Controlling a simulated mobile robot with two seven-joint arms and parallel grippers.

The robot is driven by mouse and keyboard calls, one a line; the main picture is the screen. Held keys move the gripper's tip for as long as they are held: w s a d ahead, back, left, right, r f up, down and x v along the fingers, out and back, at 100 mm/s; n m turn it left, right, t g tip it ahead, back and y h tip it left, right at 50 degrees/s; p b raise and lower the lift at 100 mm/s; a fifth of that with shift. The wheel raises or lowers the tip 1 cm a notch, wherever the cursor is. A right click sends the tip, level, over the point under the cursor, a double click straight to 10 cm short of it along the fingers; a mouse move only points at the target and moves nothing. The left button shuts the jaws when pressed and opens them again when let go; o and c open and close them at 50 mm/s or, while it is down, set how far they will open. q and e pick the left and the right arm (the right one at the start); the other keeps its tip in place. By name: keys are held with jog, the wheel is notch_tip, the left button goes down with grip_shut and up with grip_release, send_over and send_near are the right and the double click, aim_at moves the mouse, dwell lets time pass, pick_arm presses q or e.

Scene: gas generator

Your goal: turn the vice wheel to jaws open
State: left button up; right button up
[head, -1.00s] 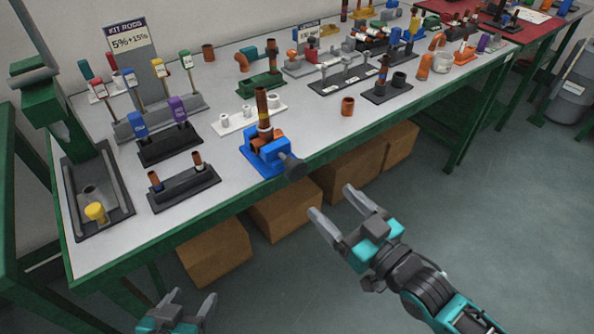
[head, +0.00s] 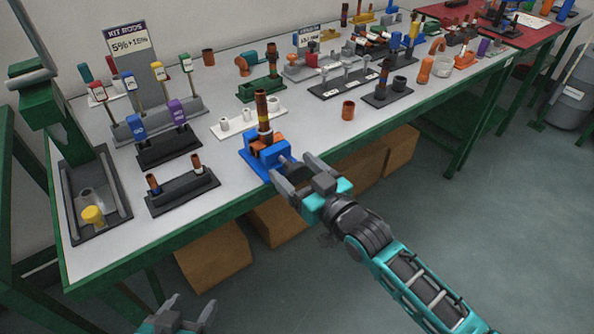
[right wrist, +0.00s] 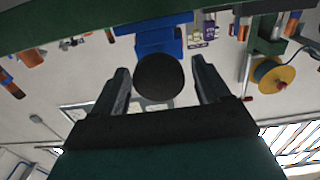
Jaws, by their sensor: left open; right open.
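The blue vice (head: 257,165) sits at the front edge of the table with a brown rod (head: 262,108) standing upright in it. Its dark round wheel (right wrist: 160,76) faces the right wrist camera; in the head view my gripper mostly hides it. My right gripper (head: 290,177) is open at the front of the vice. In the right wrist view the fingers (right wrist: 160,88) stand on either side of the wheel, with a gap on each side. My left gripper (head: 190,310) is open and empty, low in front of the table.
A dark block with two short rods (head: 182,190) stands left of the vice. A loose brown ring (head: 348,110) lies to the right on the table (head: 225,205). A green press (head: 85,150) stands at the left end. Cardboard boxes (head: 215,258) are below.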

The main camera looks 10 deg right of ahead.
jog(key=c, duration=0.9)
pick_arm(q)
jog(key=shift+s+f, duration=0.1)
pick_arm(e)
jog(key=shift+c, duration=0.2)
